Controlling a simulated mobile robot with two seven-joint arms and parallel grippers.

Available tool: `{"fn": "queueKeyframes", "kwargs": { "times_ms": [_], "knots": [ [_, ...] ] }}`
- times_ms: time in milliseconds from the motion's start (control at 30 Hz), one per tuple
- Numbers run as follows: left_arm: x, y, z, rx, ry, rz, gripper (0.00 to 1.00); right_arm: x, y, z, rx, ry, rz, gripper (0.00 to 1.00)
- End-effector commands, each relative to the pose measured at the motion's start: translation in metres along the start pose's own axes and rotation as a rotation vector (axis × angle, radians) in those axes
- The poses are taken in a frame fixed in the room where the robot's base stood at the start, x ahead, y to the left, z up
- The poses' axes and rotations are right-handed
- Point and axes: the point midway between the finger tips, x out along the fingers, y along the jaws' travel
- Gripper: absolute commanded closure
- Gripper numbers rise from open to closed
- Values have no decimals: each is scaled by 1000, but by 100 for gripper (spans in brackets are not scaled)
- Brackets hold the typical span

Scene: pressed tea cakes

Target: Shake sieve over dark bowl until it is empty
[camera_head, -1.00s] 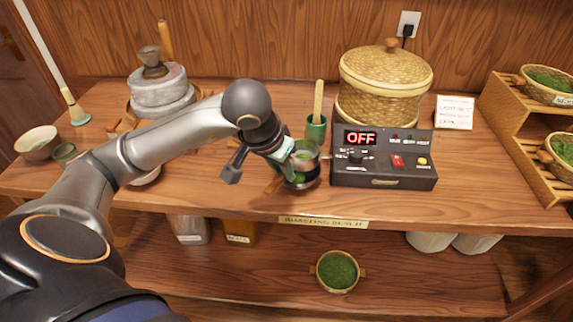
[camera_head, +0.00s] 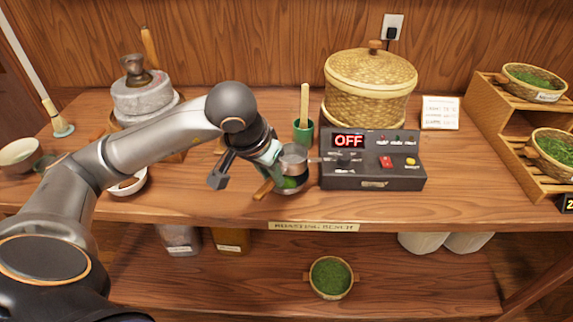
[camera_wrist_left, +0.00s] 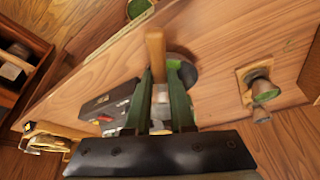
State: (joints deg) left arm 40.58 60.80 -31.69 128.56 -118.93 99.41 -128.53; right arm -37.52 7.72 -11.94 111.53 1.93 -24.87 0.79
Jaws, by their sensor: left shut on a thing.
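My left gripper (camera_head: 276,163) is shut on the sieve and holds it above the bench. The sieve (camera_head: 294,158) is a small metal cup; its inside looks grey, with no green clearly visible there. The dark bowl (camera_head: 293,187) is beneath the sieve, partly hidden by it, with green showing inside. A wooden handle (camera_head: 263,190) juts out below the gripper. In the left wrist view, a wooden handle (camera_wrist_left: 155,55) shows between the two fingers, with part of the dark bowl (camera_wrist_left: 186,72) behind. My right gripper is not in view.
A control box (camera_head: 372,172) reading OFF stands close right of the bowl. A green cup (camera_head: 303,132) holding a wooden-handled tool is behind it. A lidded basket (camera_head: 370,88) stands at the back. A white bowl (camera_head: 130,184) sits left. The bench front right is clear.

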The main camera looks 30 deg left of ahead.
Motion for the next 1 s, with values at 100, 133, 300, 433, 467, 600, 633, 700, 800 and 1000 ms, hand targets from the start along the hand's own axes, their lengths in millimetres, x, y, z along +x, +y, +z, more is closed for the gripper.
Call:
{"fn": "queueKeyframes", "kwargs": {
  "times_ms": [100, 133, 300, 433, 467, 600, 633, 700, 800, 1000],
  "knots": [
    [1, -1, 0, -1, 0, -1, 100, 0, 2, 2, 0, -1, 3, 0],
    [1, -1, 0, -1, 0, -1, 100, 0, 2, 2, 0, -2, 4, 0],
    [0, -1, 0, -1, 0, -1, 100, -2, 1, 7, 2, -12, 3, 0],
    [-6, -1, -3, -1, 1, -2, 100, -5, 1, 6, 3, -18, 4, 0],
    [-8, -1, -4, -1, 1, -2, 100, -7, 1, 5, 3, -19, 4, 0],
    [-20, -1, -8, -1, 1, -2, 100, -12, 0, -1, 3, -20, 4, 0],
    [-22, -1, -9, -1, 1, -1, 100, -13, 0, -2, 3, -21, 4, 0],
    [-27, -1, -11, -1, 1, -2, 100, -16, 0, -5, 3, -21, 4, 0],
    [-34, -1, -15, -2, 2, -2, 100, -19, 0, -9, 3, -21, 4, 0],
    [-46, -1, -19, -2, 0, -1, 100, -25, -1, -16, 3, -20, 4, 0]
  ]
}}
